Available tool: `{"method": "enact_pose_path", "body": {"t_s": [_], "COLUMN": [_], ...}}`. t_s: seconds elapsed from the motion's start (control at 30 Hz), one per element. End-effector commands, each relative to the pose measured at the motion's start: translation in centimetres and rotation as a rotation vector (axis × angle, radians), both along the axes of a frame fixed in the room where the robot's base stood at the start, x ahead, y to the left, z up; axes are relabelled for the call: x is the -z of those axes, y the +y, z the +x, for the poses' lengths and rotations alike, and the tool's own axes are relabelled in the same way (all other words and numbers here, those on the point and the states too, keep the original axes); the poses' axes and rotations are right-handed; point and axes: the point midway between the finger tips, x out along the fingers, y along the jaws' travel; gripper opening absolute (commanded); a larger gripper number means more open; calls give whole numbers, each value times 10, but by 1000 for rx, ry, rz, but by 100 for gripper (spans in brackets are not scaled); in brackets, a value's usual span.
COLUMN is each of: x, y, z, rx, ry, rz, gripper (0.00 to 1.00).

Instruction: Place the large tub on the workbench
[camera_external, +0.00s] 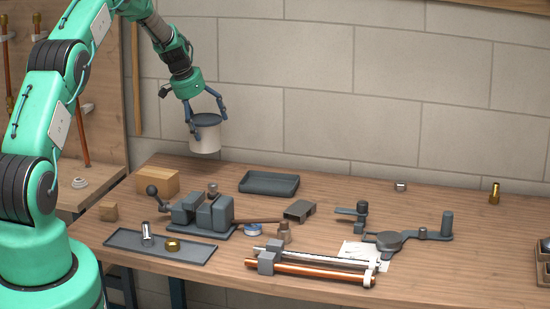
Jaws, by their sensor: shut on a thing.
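The large tub (205,138) is a white cylinder with a dark grey top. My gripper (208,118) is shut on it, with a finger on either side near its top. The tub hangs upright in the air over the back left part of the workbench (330,188). It appears clear of the wooden top, though its exact height and depth are hard to tell from this one view.
Near the tub are a wooden block (157,182), a dark empty tray (269,183) and a grey vise (203,212). A flat tray (160,246) with fittings, clamped pipes (310,268) and a pipe bender (390,239) lie forward. The back right has free room.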

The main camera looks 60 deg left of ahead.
Motion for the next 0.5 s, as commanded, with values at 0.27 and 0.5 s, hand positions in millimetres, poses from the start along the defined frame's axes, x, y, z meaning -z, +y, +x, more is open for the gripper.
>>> {"method": "enact_pose_path", "body": {"t_s": [0.27,0.5], "x": [-2,-11], "y": [1,1], "z": [1,1], "rx": [0,0], "ry": [-2,-2], "rz": [1,3], "gripper": [43,43]}}
